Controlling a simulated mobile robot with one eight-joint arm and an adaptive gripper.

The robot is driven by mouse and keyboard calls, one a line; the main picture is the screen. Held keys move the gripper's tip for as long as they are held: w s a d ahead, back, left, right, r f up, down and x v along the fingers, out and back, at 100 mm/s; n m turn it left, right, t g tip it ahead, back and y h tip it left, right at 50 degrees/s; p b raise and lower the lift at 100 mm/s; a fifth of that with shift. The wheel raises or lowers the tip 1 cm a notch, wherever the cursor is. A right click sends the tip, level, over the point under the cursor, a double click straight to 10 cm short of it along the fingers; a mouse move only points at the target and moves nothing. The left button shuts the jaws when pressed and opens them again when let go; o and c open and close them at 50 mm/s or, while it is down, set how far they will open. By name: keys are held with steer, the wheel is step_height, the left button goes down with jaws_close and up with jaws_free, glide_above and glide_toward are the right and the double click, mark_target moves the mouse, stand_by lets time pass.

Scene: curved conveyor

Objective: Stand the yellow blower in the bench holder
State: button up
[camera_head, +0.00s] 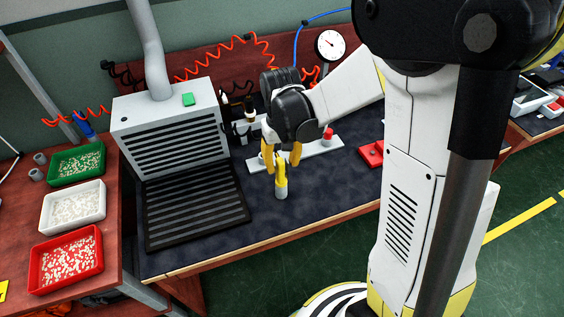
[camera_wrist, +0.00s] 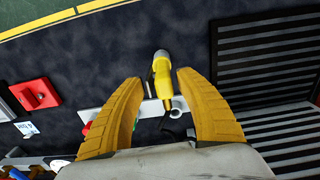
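The yellow blower (camera_head: 281,178) is on the dark bench mat, in front of the pale strip (camera_head: 312,151) that looks like the bench holder. It has a grey end and, in the wrist view (camera_wrist: 162,75), a dark thin part running toward the strip (camera_wrist: 147,108). A pale ring (camera_wrist: 179,104) shows beside it at the strip. My gripper (camera_head: 281,155) is just above the blower, its orange fingers pointing down. In the wrist view, the fingers are spread wide with the blower showing between their tips, clear of both. I cannot tell the remaining height gap.
A grey slatted extraction hood (camera_head: 170,125) with a black grille stands left of my gripper. A red block (camera_head: 371,153) lies on the right of the bench. Green, white and red trays (camera_head: 62,283) of small parts are far left. The front mat is clear.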

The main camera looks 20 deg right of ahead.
steer(key=shift+o, duration=0.3)
steer(key=shift+r, duration=0.1)
step_height(320, 180, up, 12)
stand_by(0.3)
stand_by(0.4)
steer(key=s+r+t, duration=0.3)
steer(key=s+t, duration=0.4)
steer(key=s, duration=0.5)
steer(key=shift+s+r, duration=0.2)
steer(key=shift+s, duration=0.15)
